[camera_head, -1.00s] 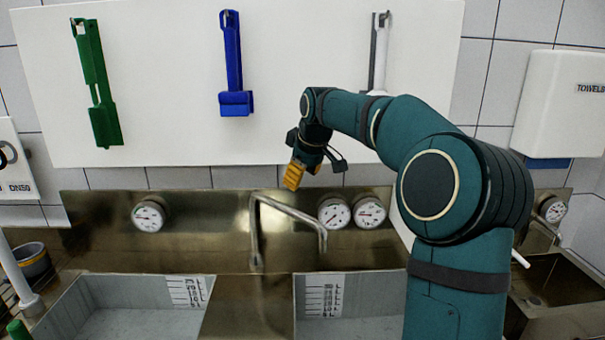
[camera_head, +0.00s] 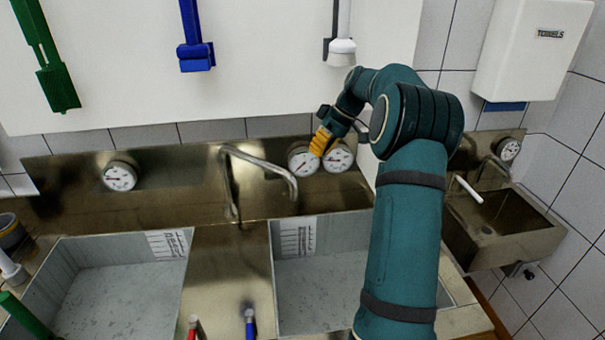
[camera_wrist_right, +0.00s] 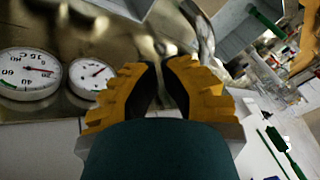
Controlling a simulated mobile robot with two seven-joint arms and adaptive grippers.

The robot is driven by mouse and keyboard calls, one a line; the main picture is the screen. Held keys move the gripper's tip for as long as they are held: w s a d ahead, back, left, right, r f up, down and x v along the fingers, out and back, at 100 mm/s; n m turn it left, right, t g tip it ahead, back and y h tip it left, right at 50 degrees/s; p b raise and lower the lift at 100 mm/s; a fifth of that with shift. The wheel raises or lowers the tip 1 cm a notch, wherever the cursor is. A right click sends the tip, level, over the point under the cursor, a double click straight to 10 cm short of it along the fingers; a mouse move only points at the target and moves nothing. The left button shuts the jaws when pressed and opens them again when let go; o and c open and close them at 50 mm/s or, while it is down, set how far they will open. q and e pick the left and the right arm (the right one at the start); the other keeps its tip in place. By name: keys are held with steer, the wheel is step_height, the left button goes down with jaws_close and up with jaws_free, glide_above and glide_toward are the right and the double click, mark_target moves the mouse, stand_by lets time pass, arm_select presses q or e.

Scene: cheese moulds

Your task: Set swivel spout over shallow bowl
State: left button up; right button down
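The swivel spout (camera_head: 258,159) is a bent metal tube on the steel back panel, between two basins. Its free end hangs at the rear of the right basin (camera_head: 282,290). The left basin (camera_head: 70,262) lies on its other side. I cannot tell which basin is the shallow bowl. My right gripper (camera_head: 318,145) is in front of the gauges, to the right of the spout and apart from it. In the right wrist view its yellow fingers (camera_wrist_right: 160,68) are partly apart with nothing between them, and the spout (camera_wrist_right: 203,32) shows beyond them. My left gripper is out of view.
Red (camera_head: 194,328) and blue (camera_head: 249,322) tap handles stand between the basins at the front. A small hand sink (camera_head: 505,222) is at the right. Green (camera_head: 50,70) and blue (camera_head: 193,45) tools hang on the white board.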

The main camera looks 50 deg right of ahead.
steer(key=s+d+f+t+y+p, duration=0.1)
steer(key=s+d+y, duration=0.1)
steer(key=s+d, duration=0.1)
steer(key=a+r+x, duration=0.1)
steer(key=a+x, duration=0.1)
steer(key=x, duration=1)
steer(key=shift+a+r+m+p, duration=0.2)
steer(key=shift+a+m+p, duration=0.05)
steer(key=shift+m+p, duration=0.1)
steer(key=shift+s+a, duration=0.1)
steer(key=shift+s, duration=0.05)
